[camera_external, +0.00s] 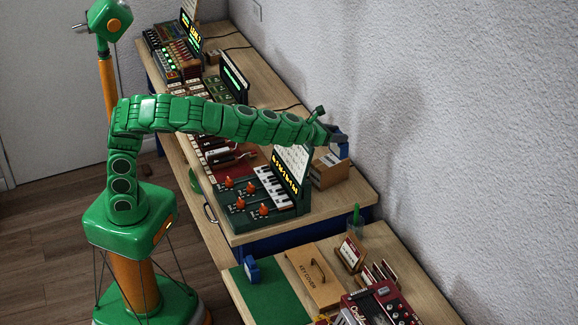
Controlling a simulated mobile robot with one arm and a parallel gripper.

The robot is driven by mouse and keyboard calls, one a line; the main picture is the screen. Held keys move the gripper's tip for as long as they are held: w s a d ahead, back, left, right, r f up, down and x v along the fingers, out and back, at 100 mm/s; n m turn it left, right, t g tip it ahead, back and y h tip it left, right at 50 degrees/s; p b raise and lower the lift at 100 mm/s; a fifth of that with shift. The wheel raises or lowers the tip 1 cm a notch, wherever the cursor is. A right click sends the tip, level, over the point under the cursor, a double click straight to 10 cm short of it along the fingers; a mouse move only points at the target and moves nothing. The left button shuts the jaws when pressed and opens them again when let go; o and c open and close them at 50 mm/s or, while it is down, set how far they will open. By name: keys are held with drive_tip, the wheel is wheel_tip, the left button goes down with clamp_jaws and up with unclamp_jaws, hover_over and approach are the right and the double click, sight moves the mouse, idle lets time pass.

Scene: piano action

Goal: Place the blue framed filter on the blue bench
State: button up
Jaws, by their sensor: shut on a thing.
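My arm reaches right over the far bench. My gripper (340,143) is at its end, above a small wooden box near the wall. A small blue piece (342,151) shows at the fingertips, and I take it as held; it is too small to tell whether it is the blue framed filter. Another small blue block-like thing (251,270) stands on the green mat of the near bench. The far bench (352,199) has a wooden top and a blue front panel below it, so it seems to be the blue bench.
A green keyboard device (262,190) with orange knobs stands on the far bench's near end. The wooden box (328,171) is beside it. The near bench holds a green mat (270,299), a key cover box (314,275), a card stand (351,252) and a red device (379,305).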

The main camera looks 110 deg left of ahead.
drive_tip(key=s+a+m+t, duration=0.1)
drive_tip(key=s+a, duration=1)
drive_tip(key=a, duration=0.2)
drive_tip(key=s+a, duration=1)
drive_tip(key=a, duration=0.3)
wheel_tip(320, 180, down, 17)
drive_tip(key=shift+s+h, duration=0.15)
drive_tip(key=shift+h, duration=0.15)
drive_tip(key=shift+a+f, duration=0.1)
drive_tip(key=shift+f, duration=3.95)
drive_tip(key=shift+f, duration=0.1)
drive_tip(key=o, duration=1.1)
drive_tip(key=shift+v, duration=3.8)
